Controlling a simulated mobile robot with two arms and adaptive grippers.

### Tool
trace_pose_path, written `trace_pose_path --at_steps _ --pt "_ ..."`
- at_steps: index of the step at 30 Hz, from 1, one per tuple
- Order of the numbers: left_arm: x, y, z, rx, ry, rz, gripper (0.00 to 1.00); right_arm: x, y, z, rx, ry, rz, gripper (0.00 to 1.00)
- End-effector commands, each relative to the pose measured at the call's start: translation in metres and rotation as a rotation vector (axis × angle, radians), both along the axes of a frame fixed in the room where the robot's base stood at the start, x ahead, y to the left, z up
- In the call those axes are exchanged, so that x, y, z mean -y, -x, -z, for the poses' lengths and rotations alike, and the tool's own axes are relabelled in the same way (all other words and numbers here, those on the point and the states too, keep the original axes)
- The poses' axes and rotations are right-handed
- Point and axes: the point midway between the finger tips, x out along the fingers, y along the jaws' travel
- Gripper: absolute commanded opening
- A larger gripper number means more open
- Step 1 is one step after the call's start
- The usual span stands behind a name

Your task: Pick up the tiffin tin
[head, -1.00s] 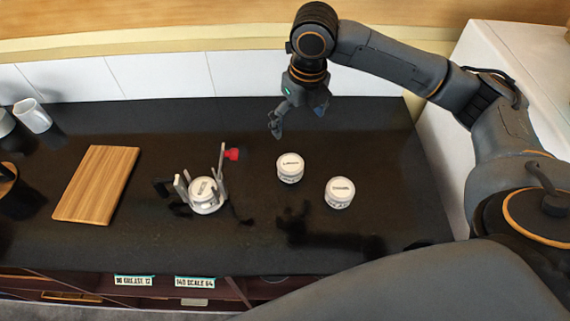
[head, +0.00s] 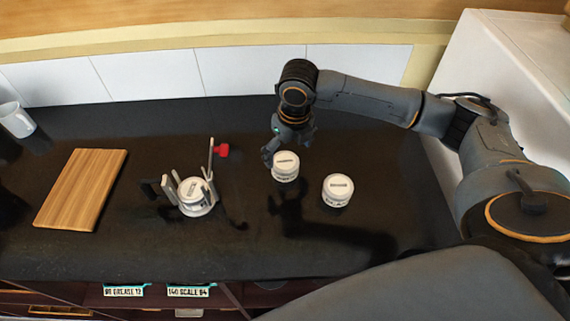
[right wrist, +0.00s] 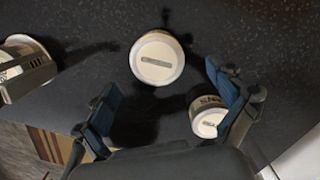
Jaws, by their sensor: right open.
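The right tin (head: 337,190) shows partly behind a finger in the right wrist view (right wrist: 207,118). My left gripper is out of view.
A white cabinet (head: 505,75) borders the counter (head: 250,245) on the right.

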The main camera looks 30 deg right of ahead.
Motion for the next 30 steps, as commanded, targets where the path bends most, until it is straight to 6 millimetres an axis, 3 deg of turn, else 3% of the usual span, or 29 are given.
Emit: trace_pose_path --at_steps 5,15,23,30 --pt "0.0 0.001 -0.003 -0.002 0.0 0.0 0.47 -0.001 -0.001 0.011 -0.002 0.0 -0.001 0.95" --pt "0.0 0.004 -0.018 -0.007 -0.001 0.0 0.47 -0.005 -0.008 0.055 -0.001 0.001 -0.001 0.95" --pt "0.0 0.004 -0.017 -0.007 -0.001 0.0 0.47 -0.004 -0.008 0.059 0.0 0.001 -0.002 0.95" --pt "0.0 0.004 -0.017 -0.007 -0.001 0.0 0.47 -0.004 -0.009 0.059 0.001 0.001 -0.002 0.5"
